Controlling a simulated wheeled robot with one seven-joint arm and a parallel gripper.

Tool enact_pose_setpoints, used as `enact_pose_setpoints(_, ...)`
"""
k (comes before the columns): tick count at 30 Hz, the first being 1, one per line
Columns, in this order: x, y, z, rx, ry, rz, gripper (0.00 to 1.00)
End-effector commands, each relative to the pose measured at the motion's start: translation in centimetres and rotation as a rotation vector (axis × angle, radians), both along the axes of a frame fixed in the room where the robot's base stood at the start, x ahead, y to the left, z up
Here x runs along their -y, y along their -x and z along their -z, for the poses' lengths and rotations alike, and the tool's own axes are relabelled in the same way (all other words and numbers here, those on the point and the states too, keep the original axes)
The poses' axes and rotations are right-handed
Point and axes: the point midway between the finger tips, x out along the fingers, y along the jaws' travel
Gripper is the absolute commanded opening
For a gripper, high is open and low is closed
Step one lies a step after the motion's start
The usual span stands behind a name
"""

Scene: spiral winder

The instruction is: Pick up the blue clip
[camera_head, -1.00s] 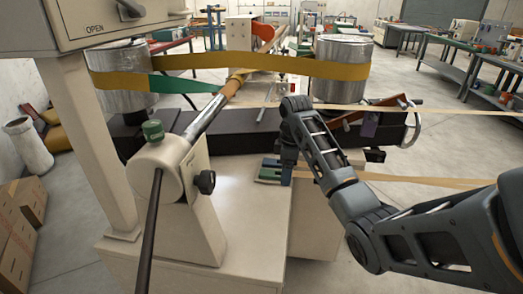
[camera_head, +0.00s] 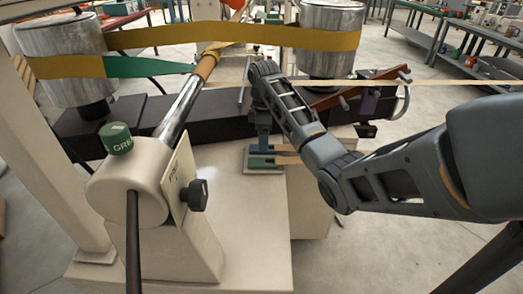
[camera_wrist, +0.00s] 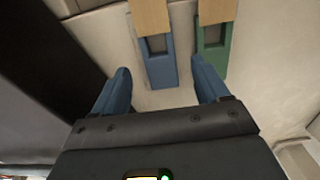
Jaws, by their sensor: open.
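The blue clip (camera_wrist: 159,68) lies on the pale machine top in the wrist view, with a tan strip at its far end. A similar green clip (camera_wrist: 214,60) lies beside it to the right, also with a tan strip. My gripper (camera_wrist: 160,66) is open, with one blue finger on each side of the blue clip. The right fingertip is between the two clips, close to the green one. In the head view my gripper (camera_head: 262,140) points down over the green clip (camera_head: 261,163); the blue clip is hard to tell from my fingers there.
The dark beam (camera_head: 205,113) runs behind the clips. A metal shaft (camera_head: 182,110) and its cream bearing post (camera_head: 155,230) with a green cap stand to the left. Tan strips (camera_head: 420,83) stretch right, near my arm. The machine top (camera_head: 255,220) in front is clear.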

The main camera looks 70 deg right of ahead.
Motion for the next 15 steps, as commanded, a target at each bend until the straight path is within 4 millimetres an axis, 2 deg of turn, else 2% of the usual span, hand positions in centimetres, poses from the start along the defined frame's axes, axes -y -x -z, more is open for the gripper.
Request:
enact_pose_setpoints(6,0.0,-0.1,2.6,-0.002,-0.001,0.001,0.74)
enact_pose_setpoints(15,0.0,-0.2,3.0,0.0,0.0,0.001,0.73)
